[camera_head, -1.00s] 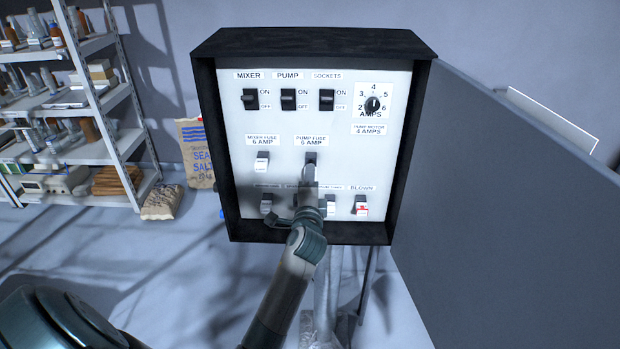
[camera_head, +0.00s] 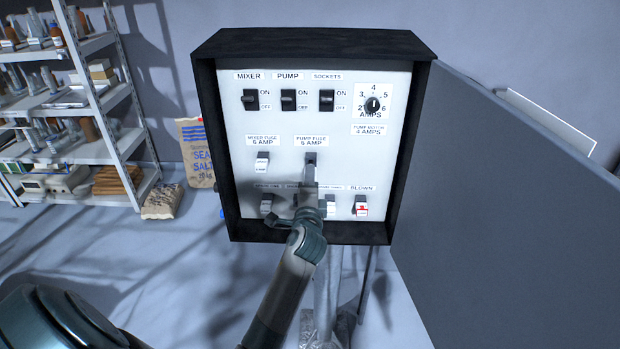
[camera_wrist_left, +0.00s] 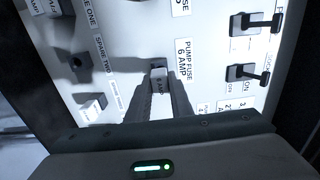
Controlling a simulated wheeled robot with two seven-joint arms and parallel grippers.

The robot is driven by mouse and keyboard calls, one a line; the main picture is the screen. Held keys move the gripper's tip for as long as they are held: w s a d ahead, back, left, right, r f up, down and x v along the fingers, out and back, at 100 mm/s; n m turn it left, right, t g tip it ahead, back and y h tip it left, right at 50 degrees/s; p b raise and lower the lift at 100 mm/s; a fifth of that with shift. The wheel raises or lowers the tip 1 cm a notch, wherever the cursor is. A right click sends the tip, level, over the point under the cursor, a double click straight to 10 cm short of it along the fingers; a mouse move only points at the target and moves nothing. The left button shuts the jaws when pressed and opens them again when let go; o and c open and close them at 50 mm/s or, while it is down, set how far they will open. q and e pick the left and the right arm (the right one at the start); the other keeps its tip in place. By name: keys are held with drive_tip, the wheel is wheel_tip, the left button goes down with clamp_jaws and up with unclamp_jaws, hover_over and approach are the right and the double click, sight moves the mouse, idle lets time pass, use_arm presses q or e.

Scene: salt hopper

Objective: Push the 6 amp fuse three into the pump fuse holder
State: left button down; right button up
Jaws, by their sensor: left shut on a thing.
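My left gripper (camera_head: 310,172) is shut at the pump fuse holder (camera_head: 310,156), under the label PUMP FUSE 6 AMP. In the left wrist view, the two fingers (camera_wrist_left: 163,88) close on a small pale fuse (camera_wrist_left: 159,84) with dark lettering, in line with the dark holder (camera_wrist_left: 157,67). The fuse is at the holder's mouth; how deep it sits I cannot tell. The fingers hide most of it, and no number three can be read on it. My right gripper is not in view.
The mixer fuse (camera_head: 262,162) sits left of the pump holder. A lower row has spare holders, partly behind my arm, and a red-marked blown fuse (camera_head: 361,206). Switches (camera_head: 288,98) and a dial (camera_head: 373,104) are above. The black box rim (camera_head: 222,150) surrounds the panel.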

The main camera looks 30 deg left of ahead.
use_arm(q)
drive_tip(key=shift+w+a, duration=0.35)
drive_tip(key=shift+w, duration=0.25)
idle(0.5)
drive_tip(key=shift+x, duration=1.1)
drive_tip(key=c, duration=1)
unclamp_jaws()
drive_tip(key=shift+s+d, duration=0.1)
drive_tip(key=shift+s, duration=0.1)
drive_tip(key=shift+v, duration=1.2)
drive_tip(key=shift+p+v, duration=0.45)
drive_tip(key=shift+v, duration=1.15)
